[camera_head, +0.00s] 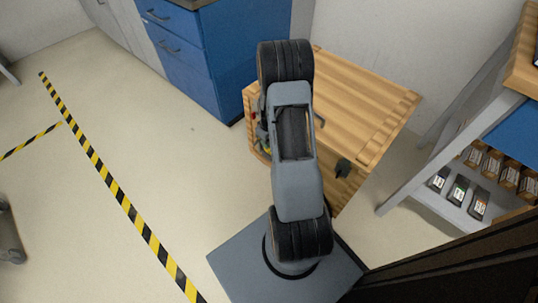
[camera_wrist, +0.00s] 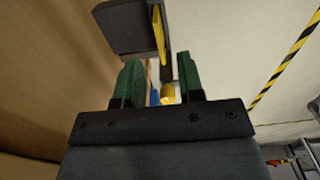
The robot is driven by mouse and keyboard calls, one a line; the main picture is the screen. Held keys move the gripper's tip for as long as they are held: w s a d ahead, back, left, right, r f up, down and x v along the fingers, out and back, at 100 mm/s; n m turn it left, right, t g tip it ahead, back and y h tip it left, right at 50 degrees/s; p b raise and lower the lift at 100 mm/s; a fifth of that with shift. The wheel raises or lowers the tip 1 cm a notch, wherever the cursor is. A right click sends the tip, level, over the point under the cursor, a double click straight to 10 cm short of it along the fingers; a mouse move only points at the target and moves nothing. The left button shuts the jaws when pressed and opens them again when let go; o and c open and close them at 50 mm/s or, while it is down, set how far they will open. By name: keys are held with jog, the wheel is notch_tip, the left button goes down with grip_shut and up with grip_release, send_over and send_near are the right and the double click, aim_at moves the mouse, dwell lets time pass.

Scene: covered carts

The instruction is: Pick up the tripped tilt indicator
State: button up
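My gripper (camera_wrist: 160,62) shows in the wrist view with its two green fingers apart. A small yellow piece (camera_wrist: 167,91) shows in the gap between them; I cannot tell whether it lies between the fingers or beyond them. A dark block with a yellow strip (camera_wrist: 158,30) is just past the fingertips. In the head view my arm covers much of the wooden covered cart (camera_head: 365,95), and my gripper is mostly hidden at its left side. Small dark devices (camera_head: 457,190) with pale labels lie on the rack at right. I cannot tell which thing is a tripped tilt indicator.
The grey rack (camera_head: 412,178) stands to the right and holds several brown boxes (camera_head: 508,178). Blue drawers (camera_head: 190,60) are behind the cart. Yellow-black tape (camera_head: 110,180) crosses the floor at left, where there is free room.

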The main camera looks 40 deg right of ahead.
jog(key=shift+f+b, duration=1.45)
jog(key=shift+f, duration=1.35)
jog(key=shift+c, duration=0.2)
jog(key=shift+r, duration=0.1)
grip_shut()
